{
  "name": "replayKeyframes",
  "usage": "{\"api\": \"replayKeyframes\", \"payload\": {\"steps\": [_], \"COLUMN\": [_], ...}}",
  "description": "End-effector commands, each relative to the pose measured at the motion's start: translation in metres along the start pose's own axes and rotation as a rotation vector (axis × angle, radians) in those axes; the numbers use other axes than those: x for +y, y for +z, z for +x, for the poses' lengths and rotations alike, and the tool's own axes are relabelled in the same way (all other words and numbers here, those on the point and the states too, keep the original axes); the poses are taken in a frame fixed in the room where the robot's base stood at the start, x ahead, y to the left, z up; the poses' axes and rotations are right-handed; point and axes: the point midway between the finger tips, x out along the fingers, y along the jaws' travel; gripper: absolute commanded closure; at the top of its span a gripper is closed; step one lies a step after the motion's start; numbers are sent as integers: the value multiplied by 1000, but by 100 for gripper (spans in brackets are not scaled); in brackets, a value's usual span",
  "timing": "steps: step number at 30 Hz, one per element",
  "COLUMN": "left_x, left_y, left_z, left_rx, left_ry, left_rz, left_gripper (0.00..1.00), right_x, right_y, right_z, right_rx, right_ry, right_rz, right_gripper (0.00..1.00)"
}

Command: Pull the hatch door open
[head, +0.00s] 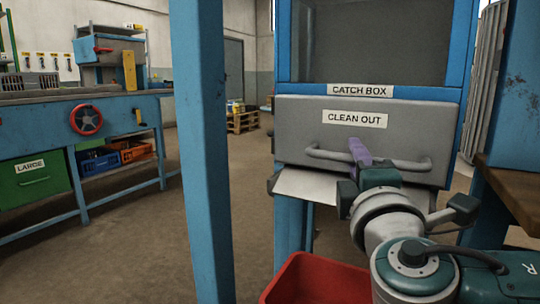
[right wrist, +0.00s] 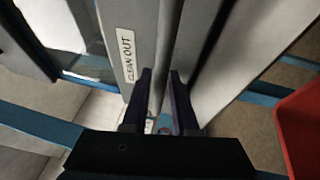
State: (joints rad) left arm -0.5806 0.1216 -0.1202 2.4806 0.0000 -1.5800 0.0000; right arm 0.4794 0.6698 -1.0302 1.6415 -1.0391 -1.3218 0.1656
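The hatch door (head: 290,125) is a grey panel labelled "CLEAN OUT", set below the "CATCH BOX" label on a blue frame. A horizontal grey bar handle (head: 410,164) runs across its lower part. I see no clear gap at its upper edge. My right gripper (head: 360,152) is at the handle's middle, with a purple finger over the bar. In the right wrist view, its two dark fingers (right wrist: 161,75) stand a little apart before the door (right wrist: 110,20). Whether they press on the handle is not clear. My left gripper is not in view.
A blue post (head: 203,150) stands left of the hatch. A red bin (head: 318,280) is below, close to my right arm. A pale sheet (head: 308,186) shows under the door. A wooden-topped bench (head: 515,190) is at right. Open floor lies left of the hatch.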

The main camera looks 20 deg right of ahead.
Motion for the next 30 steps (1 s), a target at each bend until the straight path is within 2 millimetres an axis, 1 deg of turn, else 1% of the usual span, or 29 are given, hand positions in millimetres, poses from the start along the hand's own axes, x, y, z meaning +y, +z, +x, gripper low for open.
{"api": "replayKeyframes", "payload": {"steps": [1,6,7,30], "left_x": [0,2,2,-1], "left_y": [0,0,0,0], "left_z": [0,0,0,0], "left_rx": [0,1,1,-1], "left_ry": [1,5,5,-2], "left_rz": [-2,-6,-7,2], "left_gripper": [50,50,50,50], "right_x": [0,0,0,-1], "right_y": [0,0,0,0], "right_z": [0,0,0,0], "right_rx": [0,0,0,1], "right_ry": [0,0,-1,-2], "right_rz": [0,0,0,0], "right_gripper": [80,99,100,100]}}
